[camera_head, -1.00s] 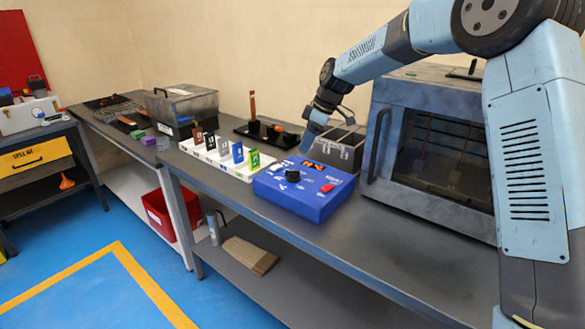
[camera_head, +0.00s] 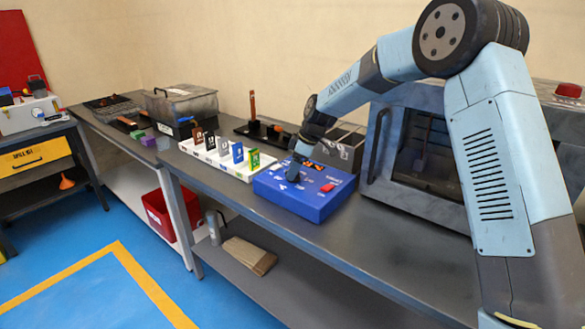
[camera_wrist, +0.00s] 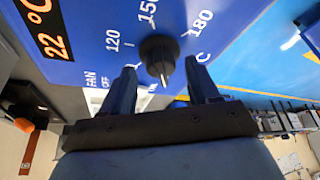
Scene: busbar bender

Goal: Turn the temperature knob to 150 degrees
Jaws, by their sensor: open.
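The blue control box (camera_head: 318,202) stands on the bench with an orange display and a red switch (camera_head: 327,187). In the wrist view its panel (camera_wrist: 100,25) shows 120, 150 and 180 marks and a display reading 22 °C (camera_wrist: 45,25). The black temperature knob (camera_wrist: 158,55) lies below the 150 mark, its pointer tip aimed towards the gripper, away from the numbers. My gripper (camera_wrist: 163,85) is open, one finger on each side of the knob's near end. No contact can be made out. In the head view my gripper (camera_head: 294,172) covers the knob.
An oven (camera_head: 415,190) stands right of the box. A white rack (camera_head: 222,162) with several coloured tags is close on its left. Behind are a black tray (camera_head: 265,132) and a grey bin (camera_head: 345,150). The bench front right of the box is clear.

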